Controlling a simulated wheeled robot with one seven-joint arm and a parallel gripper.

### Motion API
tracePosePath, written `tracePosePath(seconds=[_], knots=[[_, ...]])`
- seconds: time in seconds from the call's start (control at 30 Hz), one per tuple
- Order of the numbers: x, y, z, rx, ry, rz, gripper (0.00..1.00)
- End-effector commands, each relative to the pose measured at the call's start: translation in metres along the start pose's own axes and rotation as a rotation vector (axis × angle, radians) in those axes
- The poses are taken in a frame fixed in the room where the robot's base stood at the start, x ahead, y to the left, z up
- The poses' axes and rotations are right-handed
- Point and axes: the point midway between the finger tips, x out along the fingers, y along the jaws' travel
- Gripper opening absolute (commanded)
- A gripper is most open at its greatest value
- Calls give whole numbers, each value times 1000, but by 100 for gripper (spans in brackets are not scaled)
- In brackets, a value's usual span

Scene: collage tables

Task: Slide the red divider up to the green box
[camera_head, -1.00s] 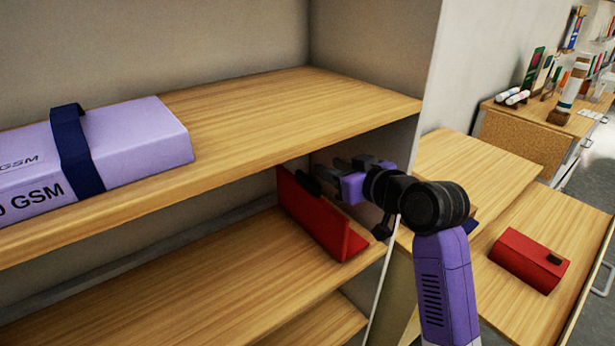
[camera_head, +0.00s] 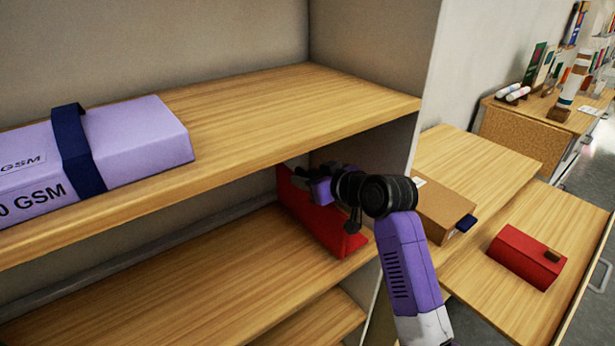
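The red divider (camera_head: 318,226) stands upright on the lower wooden shelf, near the right wall of the shelf unit. My gripper (camera_head: 308,178) is at the divider's upper edge, on its right side, under the upper shelf. The fingers are dark, small and partly hidden by my purple wrist and the divider, so I cannot tell whether they are open or shut or whether they touch the divider. No green box shows in this view.
The upper shelf (camera_head: 262,112) overhangs my gripper and carries a lilac package (camera_head: 135,145) with a dark strap. The lower shelf (camera_head: 190,285) is bare left of the divider. A cardboard box (camera_head: 440,207) and a red case (camera_head: 525,258) rest on the tables at right.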

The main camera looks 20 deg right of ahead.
Motion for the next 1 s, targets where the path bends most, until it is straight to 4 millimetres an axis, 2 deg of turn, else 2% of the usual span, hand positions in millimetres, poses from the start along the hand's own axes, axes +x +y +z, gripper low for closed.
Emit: tracePosePath(seconds=[0.2, 0.27, 0.4, 1.0], knots=[[0, 0, 0, 0, 0, 0, 36], [0, 0, 0, 0, 0, 0, 27], [0, 0, 0, 0, 0, 0, 0], [0, 0, 0, 0, 0, 0, 0]])
